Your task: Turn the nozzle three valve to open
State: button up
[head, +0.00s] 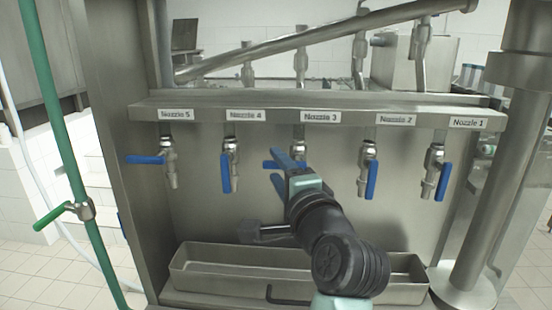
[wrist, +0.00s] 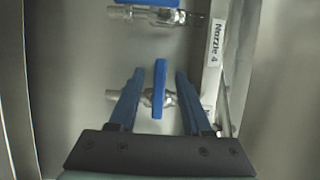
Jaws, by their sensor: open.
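The nozzle three valve (head: 299,147) is in the middle of the row under the Nozzle 3 label (head: 320,116), partly hidden behind my gripper (head: 275,167). In the wrist view, the valve's blue handle (wrist: 159,88) stands crosswise to its pipe. My gripper is open, with one blue finger (wrist: 125,100) on each side of the handle. A gap shows between the handle and each finger, so I see no contact.
The nozzle 4 valve (head: 230,160) is close on the left with its handle hanging down, and the nozzle 2 valve (head: 368,160) is on the right. A steel trough (head: 210,262) lies below. A steel ledge (head: 280,104) runs above the valves.

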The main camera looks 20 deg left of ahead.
jog(key=shift+x, duration=1.05)
jog(key=shift+d, duration=0.1)
grip_shut()
